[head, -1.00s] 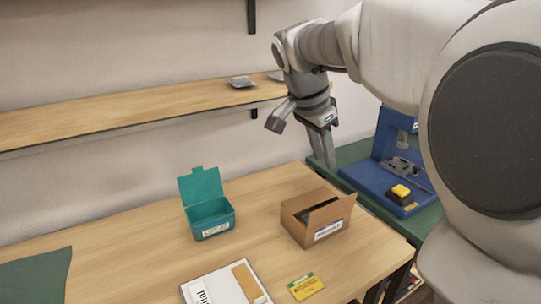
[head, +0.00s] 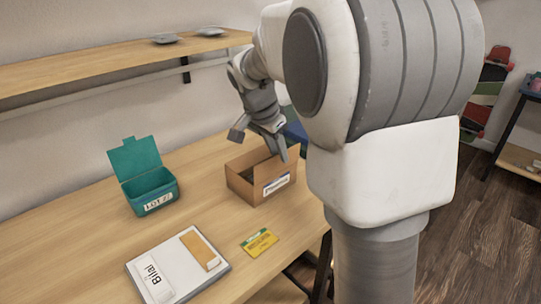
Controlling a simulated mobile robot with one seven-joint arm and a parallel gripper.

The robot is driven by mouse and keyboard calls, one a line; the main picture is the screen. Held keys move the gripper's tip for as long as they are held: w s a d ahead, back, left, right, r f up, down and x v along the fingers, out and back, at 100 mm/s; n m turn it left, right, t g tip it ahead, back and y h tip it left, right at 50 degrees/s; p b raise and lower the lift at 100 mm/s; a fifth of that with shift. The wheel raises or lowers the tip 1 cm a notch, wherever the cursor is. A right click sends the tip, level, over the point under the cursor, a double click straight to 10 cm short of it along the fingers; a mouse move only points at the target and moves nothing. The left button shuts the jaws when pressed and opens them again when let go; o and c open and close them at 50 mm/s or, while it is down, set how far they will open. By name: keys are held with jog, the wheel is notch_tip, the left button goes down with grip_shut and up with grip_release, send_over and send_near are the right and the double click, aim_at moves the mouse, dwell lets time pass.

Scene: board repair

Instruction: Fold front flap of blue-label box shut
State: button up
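The brown cardboard box (head: 243,187) stands open on the wooden table, with its inside partly in view. A white label with blue print (head: 277,184) is on the side facing me. The front flap (head: 284,170) stands up and leans outward above the label. My gripper (head: 261,144) is open, with its fingers spread wide and nothing between them. It is over the back of the box, with its right finger near the flap's upper edge. I cannot tell whether that finger touches the flap.
An open teal bin (head: 152,191) with a raised lid stands left of the box. A white board with a tan block (head: 170,265) and a yellow card (head: 259,242) lie in front. A wall shelf (head: 90,75) runs behind. My arm hides the table's right part.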

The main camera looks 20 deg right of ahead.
jog(key=shift+x, duration=0.8)
grip_shut()
dwell(0.9)
